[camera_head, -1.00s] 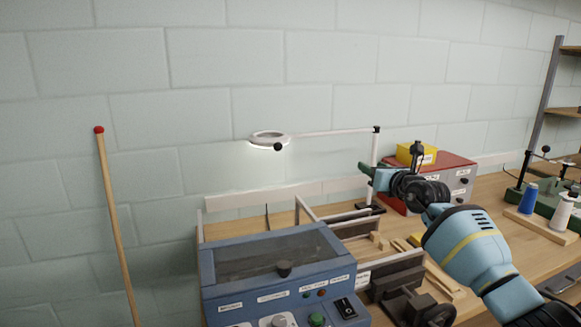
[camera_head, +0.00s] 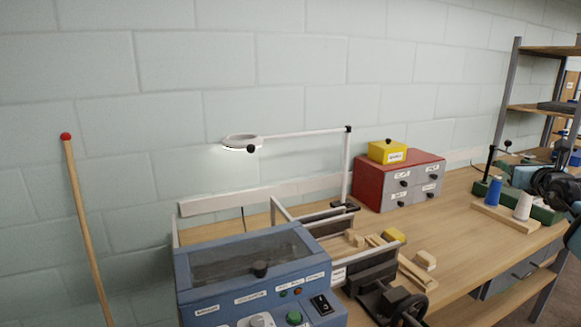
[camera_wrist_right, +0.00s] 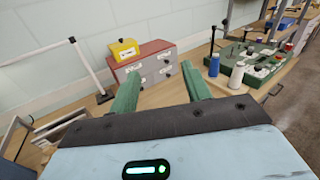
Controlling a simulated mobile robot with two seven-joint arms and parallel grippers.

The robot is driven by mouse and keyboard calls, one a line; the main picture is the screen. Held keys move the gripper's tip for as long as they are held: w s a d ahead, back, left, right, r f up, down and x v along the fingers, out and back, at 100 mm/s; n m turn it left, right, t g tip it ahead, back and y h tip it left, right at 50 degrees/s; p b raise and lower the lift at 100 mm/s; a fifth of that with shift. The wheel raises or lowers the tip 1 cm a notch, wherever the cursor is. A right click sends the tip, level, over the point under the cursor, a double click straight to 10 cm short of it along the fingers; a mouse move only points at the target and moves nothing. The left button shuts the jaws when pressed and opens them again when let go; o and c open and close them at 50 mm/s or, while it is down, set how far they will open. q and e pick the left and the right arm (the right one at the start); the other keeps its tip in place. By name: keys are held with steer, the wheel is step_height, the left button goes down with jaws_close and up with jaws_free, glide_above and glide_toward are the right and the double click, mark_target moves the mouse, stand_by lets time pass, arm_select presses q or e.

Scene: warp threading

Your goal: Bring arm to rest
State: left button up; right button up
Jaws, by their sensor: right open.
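My right gripper (camera_wrist_right: 162,88) is open in the right wrist view. Its two green fingers stand apart with nothing between them. In the head view, part of my right arm (camera_head: 552,185) shows at the right edge, beside the spools and partly cut off by the frame. The fingers are hard to make out there. My left gripper is not in view.
The blue machine (camera_head: 250,270) stands at the front. Behind it are a ring lamp (camera_head: 242,141), wooden blocks (camera_head: 425,260) and a red-grey drawer cabinet (camera_head: 400,182) bearing a yellow box (camera_head: 388,152). Blue (camera_head: 493,191) and white (camera_head: 524,206) spools stand right, near a shelf (camera_head: 507,100).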

steer(key=s+a+f+m+y, duration=0.25)
steer(key=a+f, duration=0.25)
steer(key=f, duration=0.4)
steer(key=s+a+f+m+g+y, duration=0.1)
steer(key=s+a+f+m, duration=0.15)
steer(key=a+f, duration=0.45)
steer(key=s+a+f+m+y, duration=0.2)
steer(key=s+a+f, duration=0.15)
steer(key=f, duration=0.75)
steer(key=s+a+f+m+g, duration=0.3)
steer(key=s+f+m, duration=0.3)
steer(key=s, duration=0.5)
steer(key=s+a+f+m+g, duration=0.2)
steer(key=s+a+f+m, duration=0.15)
steer(key=s+f, duration=0.6)
steer(key=s+a+f+m+g, duration=0.25)
steer(key=s+f+m, duration=0.35)
steer(key=s, duration=0.7)
steer(key=s+a+f+m, duration=0.2)
steer(key=a+m, duration=0.2)
steer(key=a, duration=0.6)
steer(key=s+a+f+m, duration=0.1)
steer(key=a+m, duration=0.4)
steer(key=a, duration=0.4)
steer(key=shift+s+a+f+t, duration=0.35)
steer(key=shift+f+t, duration=0.05)
steer(key=shift+t, duration=0.05)
